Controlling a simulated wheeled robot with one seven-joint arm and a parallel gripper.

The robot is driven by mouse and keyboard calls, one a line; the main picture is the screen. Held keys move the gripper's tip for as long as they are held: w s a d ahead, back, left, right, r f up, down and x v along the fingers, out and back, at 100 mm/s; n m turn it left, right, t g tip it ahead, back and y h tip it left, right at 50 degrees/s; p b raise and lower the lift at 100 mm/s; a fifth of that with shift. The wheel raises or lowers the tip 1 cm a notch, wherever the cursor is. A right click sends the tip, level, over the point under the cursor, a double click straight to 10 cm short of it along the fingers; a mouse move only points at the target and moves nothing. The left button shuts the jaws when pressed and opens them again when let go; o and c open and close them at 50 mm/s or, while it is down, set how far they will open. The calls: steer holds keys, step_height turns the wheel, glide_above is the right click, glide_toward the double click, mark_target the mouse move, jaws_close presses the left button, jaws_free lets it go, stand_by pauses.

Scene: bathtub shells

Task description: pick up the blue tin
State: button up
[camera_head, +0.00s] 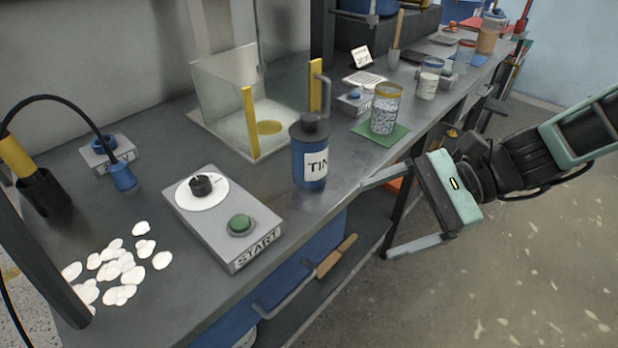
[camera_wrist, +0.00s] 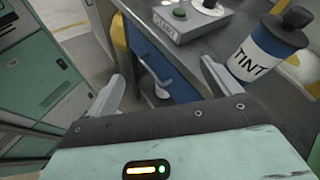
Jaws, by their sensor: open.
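The blue tin (camera_head: 309,160) stands upright on the dark workbench, near its front edge. It has a dark cap and a white label, of which "TIN" shows in the head view. In the wrist view the tin (camera_wrist: 264,52) is at the upper right, its label reading "TINT". My gripper (camera_head: 376,218) is open and empty, to the right of the tin and in front of the bench edge. In the wrist view my gripper (camera_wrist: 160,90) has its fingers spread wide, and the tin lies beyond the right finger, outside the gap.
A grey START box (camera_head: 222,215) with a dial and green button is left of the tin. A clear-walled stand (camera_head: 222,85) is behind it. A jar (camera_head: 385,108) on a green mat (camera_head: 381,134) stands to the right. White discs (camera_head: 120,268) lie at the left.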

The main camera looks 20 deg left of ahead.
mark_target(327, 158)
steer(key=w+f+m+t+y+b, duration=0.15)
steer(key=w+m+t+y, duration=0.4)
steer(key=w+m, duration=0.55)
steer(key=a, duration=0.4)
steer(key=a+n, duration=0.1)
steer(key=a, duration=0.3)
steer(key=w+a+n, duration=0.1)
steer(key=a, duration=0.3)
steer(key=shift+w+f+y+p, duration=0.1)
steer(key=shift+f+y+p, duration=0.15)
steer(key=shift+y+p, duration=0.1)
steer(key=a, duration=0.2)
steer(key=s+a, duration=0.1)
steer(key=a, duration=0.1)
steer(key=shift+p, duration=0.3)
steer(key=shift+a+f, duration=0.1)
steer(key=shift+a, duration=0.45)
steer(key=c, duration=1.7)
steer(key=shift+r, duration=0.25)
steer(key=shift+c, duration=0.2)
